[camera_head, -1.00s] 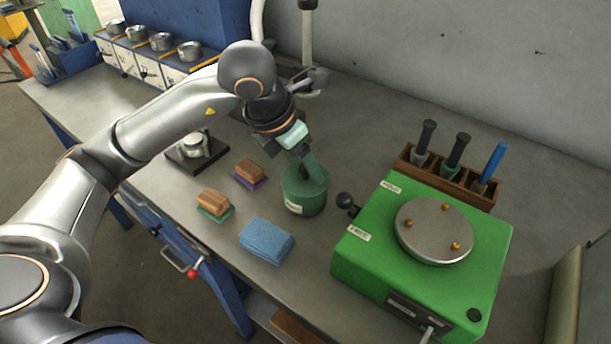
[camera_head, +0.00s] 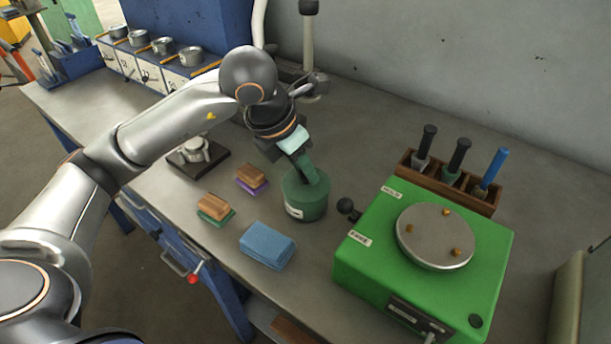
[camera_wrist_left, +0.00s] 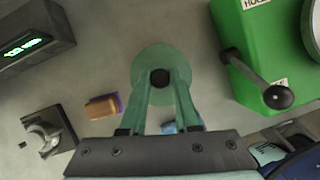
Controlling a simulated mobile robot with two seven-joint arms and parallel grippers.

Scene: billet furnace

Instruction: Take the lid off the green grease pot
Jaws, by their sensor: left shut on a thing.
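The green grease pot (camera_head: 304,199) stands upright on the grey bench, left of the green machine, with a pale label on its side. Its round green lid (camera_wrist_left: 161,62) shows from above in the left wrist view, with a dark knob (camera_wrist_left: 160,78) at its middle. My left gripper (camera_head: 308,180) reaches down onto the pot from above. Its green fingers are closed around the knob in the left wrist view (camera_wrist_left: 160,82). The lid appears to sit on the pot; the fingers hide part of its top. My right gripper is out of view.
A green machine (camera_head: 365,275) with a round metal plate stands right of the pot, its black ball knob (camera_head: 345,205) close by. Blue cloths (camera_head: 267,244) and two brushes (camera_head: 215,206) (camera_head: 251,178) lie in front and left. A wooden rack (camera_head: 450,184) holds handled tools behind.

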